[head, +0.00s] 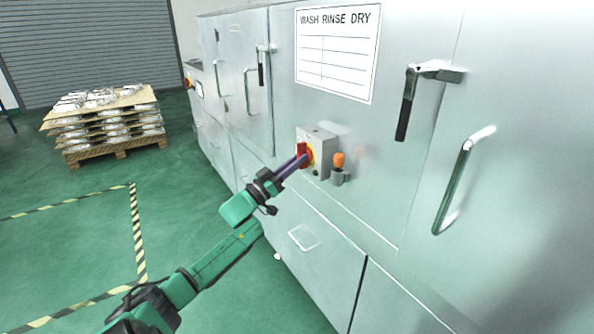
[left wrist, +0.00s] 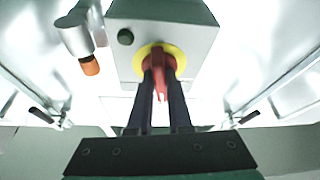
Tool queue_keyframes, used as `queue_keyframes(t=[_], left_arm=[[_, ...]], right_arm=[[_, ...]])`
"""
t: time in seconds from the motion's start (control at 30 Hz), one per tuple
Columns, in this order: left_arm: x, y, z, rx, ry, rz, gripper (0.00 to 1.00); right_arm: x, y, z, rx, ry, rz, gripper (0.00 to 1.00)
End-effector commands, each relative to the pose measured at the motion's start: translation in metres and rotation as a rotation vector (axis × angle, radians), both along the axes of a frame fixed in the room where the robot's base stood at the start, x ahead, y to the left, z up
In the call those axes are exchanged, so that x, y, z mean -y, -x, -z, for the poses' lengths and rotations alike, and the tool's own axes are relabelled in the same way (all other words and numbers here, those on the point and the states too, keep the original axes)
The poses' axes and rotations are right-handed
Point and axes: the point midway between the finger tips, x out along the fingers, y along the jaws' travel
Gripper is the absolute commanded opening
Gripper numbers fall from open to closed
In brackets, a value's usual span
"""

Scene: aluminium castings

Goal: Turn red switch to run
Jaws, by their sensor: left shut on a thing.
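The red switch (head: 302,150) sits on a yellow round plate on the front of a grey box (head: 321,148), which is fixed to the machine's front panel. In the left wrist view the red switch (left wrist: 160,66) shows between two dark fingers, in front of the yellow plate (left wrist: 177,54). My left gripper (head: 300,160) reaches it from the lower left and is shut on its handle. The fingers (left wrist: 160,80) hide part of the handle, and I cannot read any position marks. My right gripper is in neither view.
An orange-topped knob (head: 338,160) stands just right of the box. Door handles (head: 463,185) stick out from the metal machine. A "WASH RINSE DRY" sign (head: 337,50) hangs above. A loaded pallet (head: 104,125) stands at far left on open green floor.

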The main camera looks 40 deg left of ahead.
Motion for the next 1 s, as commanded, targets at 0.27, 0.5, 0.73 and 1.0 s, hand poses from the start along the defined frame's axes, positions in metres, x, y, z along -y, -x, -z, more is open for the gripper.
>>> queue_keyframes(t=[0.27, 0.5, 0.73, 1.0], left_arm=[[-0.003, 0.0, -0.004, 0.053, -0.14, -0.003, 0.0], [-0.003, 0.0, -0.007, 0.069, -0.185, -0.003, 0.0], [-0.003, 0.0, -0.008, 0.071, -0.191, -0.004, 0.0], [-0.003, 0.0, -0.007, 0.069, -0.191, -0.004, 0.47]], right_arm=[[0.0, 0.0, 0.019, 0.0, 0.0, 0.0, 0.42], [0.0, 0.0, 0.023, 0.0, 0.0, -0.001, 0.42], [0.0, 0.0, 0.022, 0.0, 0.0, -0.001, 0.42], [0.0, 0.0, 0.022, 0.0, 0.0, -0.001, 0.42]])
